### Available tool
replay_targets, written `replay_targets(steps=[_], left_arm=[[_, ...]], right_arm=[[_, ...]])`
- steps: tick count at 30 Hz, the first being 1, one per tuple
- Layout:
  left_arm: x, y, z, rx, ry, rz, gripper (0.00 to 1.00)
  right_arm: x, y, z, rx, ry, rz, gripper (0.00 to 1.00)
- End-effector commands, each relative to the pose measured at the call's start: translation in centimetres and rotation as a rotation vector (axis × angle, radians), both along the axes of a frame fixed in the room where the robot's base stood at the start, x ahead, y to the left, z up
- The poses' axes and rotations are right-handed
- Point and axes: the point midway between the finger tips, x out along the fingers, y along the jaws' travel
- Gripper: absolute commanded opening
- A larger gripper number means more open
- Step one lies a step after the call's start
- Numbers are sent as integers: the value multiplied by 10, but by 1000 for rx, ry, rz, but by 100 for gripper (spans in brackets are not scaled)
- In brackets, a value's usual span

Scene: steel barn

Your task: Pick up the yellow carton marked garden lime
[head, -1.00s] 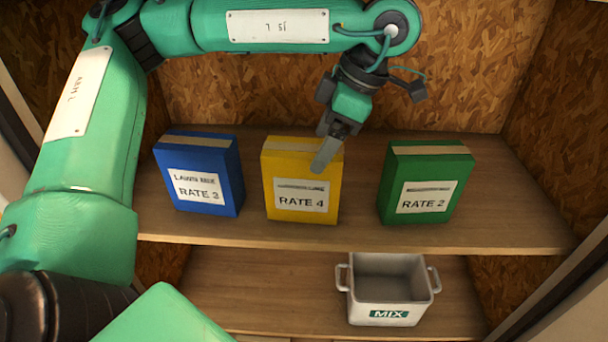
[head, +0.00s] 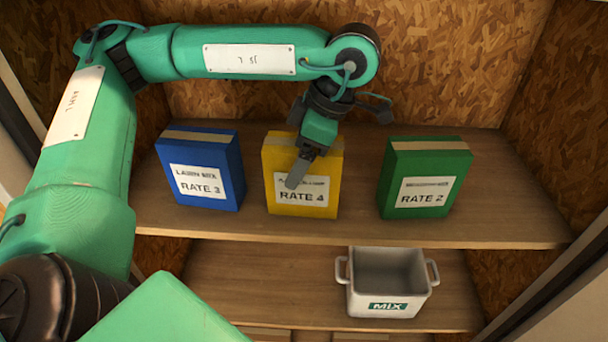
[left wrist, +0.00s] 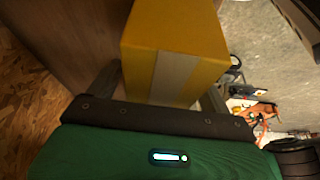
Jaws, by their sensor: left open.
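The yellow carton (head: 272,160) stands upright on the upper shelf, between a blue carton and a green one. Its label reads RATE 4; the upper line is too small and partly covered to read. My left gripper (head: 297,178) reaches down over the carton's top and front in the head view. In the left wrist view the yellow carton (left wrist: 205,35) lies ahead, its tape strip towards me, between the open fingers of the left gripper (left wrist: 160,92). I cannot tell if the fingers touch it. My right gripper is not in view.
The blue carton (head: 225,165), marked LAWN MIX RATE 3, stands left, and the green carton (head: 445,165), marked RATE 2, stands right on the upper shelf (head: 500,225). A white MIX bin (head: 385,300) sits on the lower shelf. Chipboard walls enclose the back and sides.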

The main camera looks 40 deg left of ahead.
Motion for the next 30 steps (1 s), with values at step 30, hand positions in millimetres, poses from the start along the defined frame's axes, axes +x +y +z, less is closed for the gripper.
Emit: replay_targets(steps=[30], left_arm=[[0, 0, -5, 0, 1, 0, 56]], right_arm=[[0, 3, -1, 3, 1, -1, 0]])
